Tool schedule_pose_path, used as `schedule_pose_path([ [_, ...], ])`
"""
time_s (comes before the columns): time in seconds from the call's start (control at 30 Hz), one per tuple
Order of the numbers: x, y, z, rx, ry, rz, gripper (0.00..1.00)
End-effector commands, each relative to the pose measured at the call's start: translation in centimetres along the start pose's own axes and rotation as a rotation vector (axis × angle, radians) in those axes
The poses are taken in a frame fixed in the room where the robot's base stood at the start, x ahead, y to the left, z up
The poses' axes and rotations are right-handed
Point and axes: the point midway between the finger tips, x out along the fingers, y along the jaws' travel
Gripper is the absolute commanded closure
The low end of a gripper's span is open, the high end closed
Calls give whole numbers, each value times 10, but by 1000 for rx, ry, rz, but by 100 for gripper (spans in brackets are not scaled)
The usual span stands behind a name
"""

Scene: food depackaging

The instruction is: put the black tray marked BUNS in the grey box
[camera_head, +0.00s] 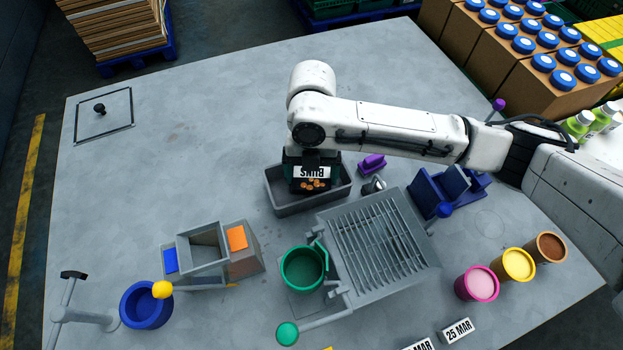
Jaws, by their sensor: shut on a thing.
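The black tray marked BUNS (310,187) is in the camera_head view, tilted so that its white label and several small brown buns show. The label reads upside down. My gripper (312,160) is above it, shut on the tray's upper edge; the fingertips are largely hidden by the wrist. The grey box (290,208) is an open, shallow bin on the table around and below the tray. The tray overlaps the box's opening; I cannot tell whether it touches the box floor.
A grey slatted rack (378,245) stands right of the box, with a green cup (303,268) at its left. A purple-handled thing (372,163) and a blue holder (447,190) are close on the right. A grey hopper (205,247) is at lower left. The table's upper left is mostly clear.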

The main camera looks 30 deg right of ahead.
Motion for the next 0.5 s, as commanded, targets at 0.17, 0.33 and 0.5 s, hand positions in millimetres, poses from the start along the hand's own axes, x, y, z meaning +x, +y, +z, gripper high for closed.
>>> schedule_pose_path([
  [0.17,23,0,3,0,0,-1,47],
  [0.33,21,0,3,0,0,0,47],
  [0.5,24,0,3,0,0,0,47],
])
